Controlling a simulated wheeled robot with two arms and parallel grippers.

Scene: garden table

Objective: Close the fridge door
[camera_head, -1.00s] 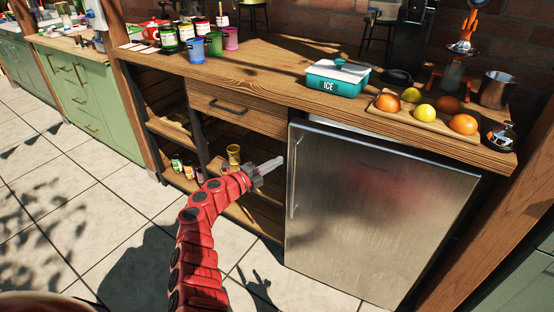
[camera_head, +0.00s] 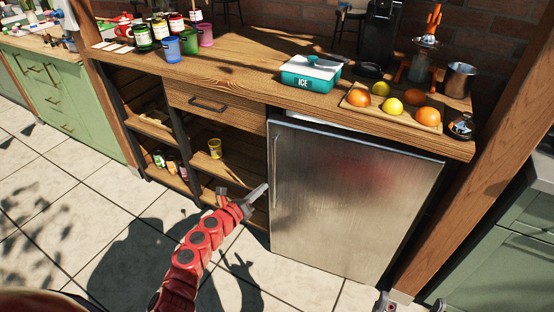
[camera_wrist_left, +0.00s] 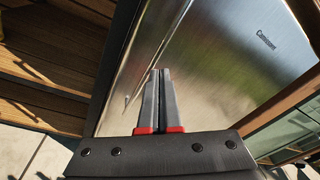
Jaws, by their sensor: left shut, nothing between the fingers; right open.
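The fridge door (camera_head: 350,200) is a brushed steel panel under the wooden counter, with a vertical handle (camera_head: 274,172) along its left edge. It looks nearly flush, with a narrow pale gap along its top; I cannot tell if it is fully closed.
The counter carries an ice box (camera_head: 310,75), a board with fruit (camera_head: 358,103), a metal cup (camera_head: 459,80) and several jars. Open shelves (camera_head: 150,127) stand left of the fridge. A wooden post (camera_head: 480,165) stands right of it. The tiled floor (camera_head: 90,215) in front is clear.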

